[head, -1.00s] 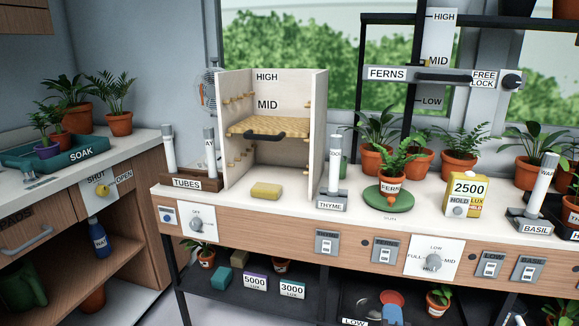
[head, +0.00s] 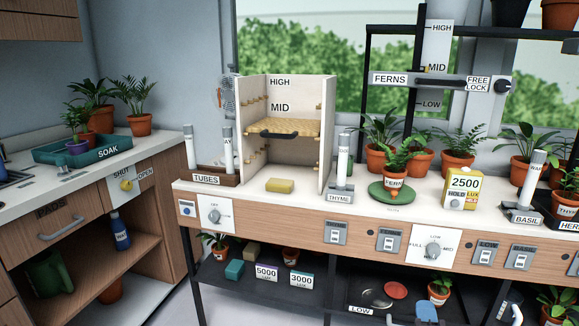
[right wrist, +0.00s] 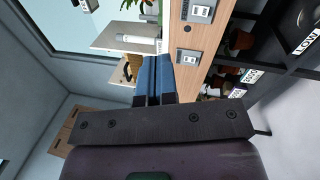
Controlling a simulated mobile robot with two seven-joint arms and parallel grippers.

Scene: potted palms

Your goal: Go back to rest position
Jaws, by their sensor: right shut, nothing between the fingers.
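My right gripper (head: 425,308) shows at the bottom edge of the head view as blue fingertips, in front of the dark lower shelf (head: 215,274). In the right wrist view its two blue fingers (right wrist: 153,78) lie side by side, shut and empty. They point toward the bench front (right wrist: 187,70) and touch nothing that I can make out. My left gripper is not in view.
The white bench top (head: 235,197) carries a pegboard cabinet (head: 327,140), a yellow sponge (head: 280,186), a fern on a green saucer (head: 376,192) and a yellow 2500 box (head: 463,189). A counter (head: 160,145) stands left. Floor (head: 150,300) shows between them.

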